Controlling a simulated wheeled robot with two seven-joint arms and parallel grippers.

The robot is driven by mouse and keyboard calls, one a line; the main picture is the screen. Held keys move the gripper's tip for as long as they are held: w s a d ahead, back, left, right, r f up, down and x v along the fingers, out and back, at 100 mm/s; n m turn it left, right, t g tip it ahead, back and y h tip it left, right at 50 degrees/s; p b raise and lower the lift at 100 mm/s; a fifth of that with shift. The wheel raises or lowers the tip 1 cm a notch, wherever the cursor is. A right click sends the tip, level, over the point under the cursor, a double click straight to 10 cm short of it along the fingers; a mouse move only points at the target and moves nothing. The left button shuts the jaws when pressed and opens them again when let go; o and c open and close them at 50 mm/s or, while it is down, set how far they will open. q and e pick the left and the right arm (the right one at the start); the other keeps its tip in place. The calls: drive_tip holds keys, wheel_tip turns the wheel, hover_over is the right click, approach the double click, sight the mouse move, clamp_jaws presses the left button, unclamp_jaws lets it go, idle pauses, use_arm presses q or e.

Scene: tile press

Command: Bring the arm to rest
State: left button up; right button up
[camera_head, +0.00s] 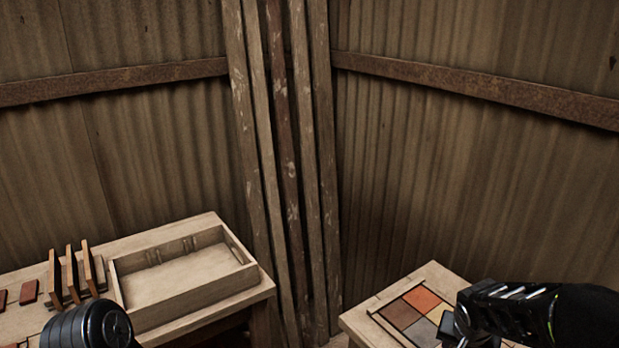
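A board (382,298) on the right table carries several square tiles. An orange-red tile (422,298), a brown tile (400,314) and a grey tile (422,332) show, with a tan tile partly covered by my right arm. My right gripper (447,326) comes in from the right, low over the board's right side. Its fingers are too dark and small to tell whether they are open or shut, or whether they touch a tile. At the lower left a dark ribbed part of my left arm shows; its gripper is not in view.
The left table (262,290) holds an empty-looking wooden tray (180,310) and several upright brown tiles (72,273). Small reddish tiles (28,291) lie at the far left. Wooden posts (285,170) and corrugated walls (470,180) stand behind. A gap separates the two tables.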

drive_tip(key=w+a+f+n+t+y, duration=0.2)
drive_tip(key=w+a+n, duration=0.2)
drive_tip(key=a, duration=0.4)
drive_tip(key=s+a+f+n+y, duration=0.1)
drive_tip(key=s+a+f+n, duration=0.15)
drive_tip(key=a+f, duration=0.45)
drive_tip(key=s+a+f+m+g+y, duration=0.1)
drive_tip(key=s+a+f, duration=0.3)
drive_tip(key=s+f, duration=0.5)
drive_tip(key=s+a+f+m+g+y, duration=0.1)
drive_tip(key=s+a+f+g, duration=0.3)
drive_tip(key=s+f, duration=0.6)
drive_tip(key=s+a+y, duration=0.1)
drive_tip(key=s, duration=0.4)
drive_tip(key=shift+f+g+y, duration=0.15)
drive_tip(key=shift+g+y, duration=0.15)
drive_tip(key=shift+d, duration=0.1)
